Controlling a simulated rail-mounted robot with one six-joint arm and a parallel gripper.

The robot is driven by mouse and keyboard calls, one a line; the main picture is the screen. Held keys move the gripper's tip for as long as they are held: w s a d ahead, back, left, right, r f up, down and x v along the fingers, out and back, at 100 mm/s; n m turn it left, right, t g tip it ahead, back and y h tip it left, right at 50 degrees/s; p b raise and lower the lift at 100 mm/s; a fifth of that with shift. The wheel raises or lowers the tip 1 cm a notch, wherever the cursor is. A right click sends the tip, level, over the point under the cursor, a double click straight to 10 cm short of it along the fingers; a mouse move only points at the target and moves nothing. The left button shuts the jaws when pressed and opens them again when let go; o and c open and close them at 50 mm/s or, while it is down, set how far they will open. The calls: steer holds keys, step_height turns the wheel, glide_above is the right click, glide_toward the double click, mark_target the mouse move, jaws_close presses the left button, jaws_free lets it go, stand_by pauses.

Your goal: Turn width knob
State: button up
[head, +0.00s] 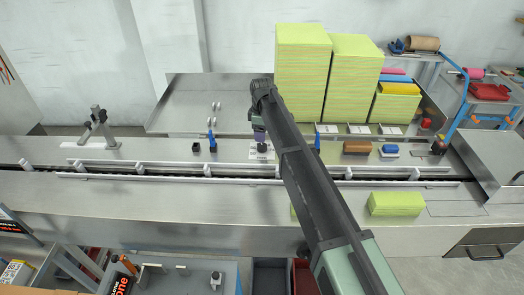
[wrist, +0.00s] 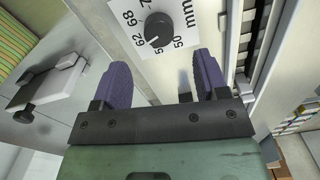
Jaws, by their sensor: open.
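The width knob (wrist: 158,29) is round and black and sits on a white dial plate (wrist: 184,14) printed with numbers and "mm". A light pointer mark on it faces the lower part of the scale, but I cannot read the exact value. My gripper (wrist: 161,68) is open, with its two purple fingers apart. In the wrist view the knob shows beyond the fingertips, between their lines, with nothing held.
White guide rails (head: 140,165) run along the machine in front of the plate. A blue-handled lever (head: 212,142) and a black block (head: 195,147) stand to the left. Tall yellow-green cloth stacks (head: 303,75) stand behind right. A cloth stack (head: 396,204) lies on the front deck.

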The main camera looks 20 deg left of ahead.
mark_target(262, 145)
step_height(262, 145, down, 8)
steer(key=b, duration=0.5)
steer(key=shift+w+r+b, duration=0.1)
steer(key=shift+r+b, duration=0.05)
steer(key=shift+b, duration=0.25)
steer(key=shift+r, duration=0.15)
steer(key=c, duration=0.9)
